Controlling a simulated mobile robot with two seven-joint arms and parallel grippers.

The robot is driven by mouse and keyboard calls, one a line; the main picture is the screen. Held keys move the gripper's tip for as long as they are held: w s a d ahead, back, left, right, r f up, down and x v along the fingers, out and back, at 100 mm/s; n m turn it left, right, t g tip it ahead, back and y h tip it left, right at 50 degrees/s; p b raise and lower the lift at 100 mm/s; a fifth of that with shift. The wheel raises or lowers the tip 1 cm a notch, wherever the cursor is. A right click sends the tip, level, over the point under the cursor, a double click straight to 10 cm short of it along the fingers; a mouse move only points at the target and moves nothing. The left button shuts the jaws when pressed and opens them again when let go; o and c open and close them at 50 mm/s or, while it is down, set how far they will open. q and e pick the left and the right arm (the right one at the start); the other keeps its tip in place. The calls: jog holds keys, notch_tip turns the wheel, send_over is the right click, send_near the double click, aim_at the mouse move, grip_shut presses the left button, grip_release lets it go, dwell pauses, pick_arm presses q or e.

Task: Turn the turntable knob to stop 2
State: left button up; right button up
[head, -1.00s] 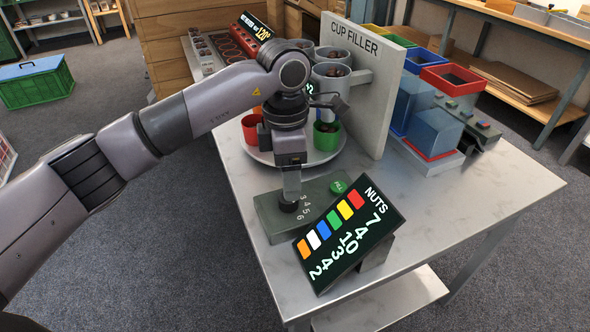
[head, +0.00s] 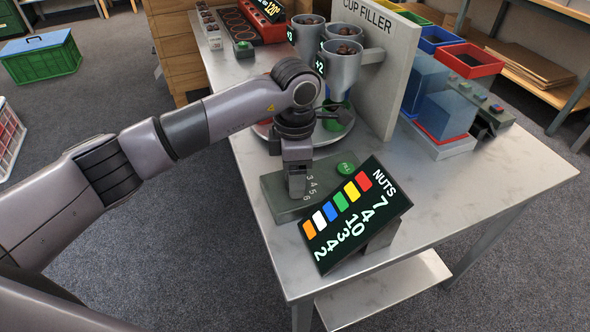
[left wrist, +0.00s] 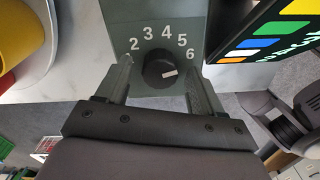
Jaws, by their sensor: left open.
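The black turntable knob (left wrist: 160,70) sits on a dark green-grey control box (head: 272,190) with the numbers 2 to 6 in an arc. In the left wrist view, its white mark points right, towards the 6. My left gripper (left wrist: 158,78) is open, with one finger on each side of the knob; contact cannot be told. In the head view, my left gripper (head: 297,190) points down over the box and hides the knob. The turntable (head: 322,136) with a green cup (head: 333,120) is partly hidden behind my arm. My right gripper is not in view.
A green button (head: 346,169) is on the same box. A tilted NUTS display (head: 335,240) stands close in front. The cup filler panel (head: 385,75) and its grey hoppers (head: 341,65) rise behind. The table's right side (head: 500,185) is clear.

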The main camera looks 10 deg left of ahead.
pick_arm(q)
jog(key=c, duration=1.1)
jog(key=shift+o, duration=0.2)
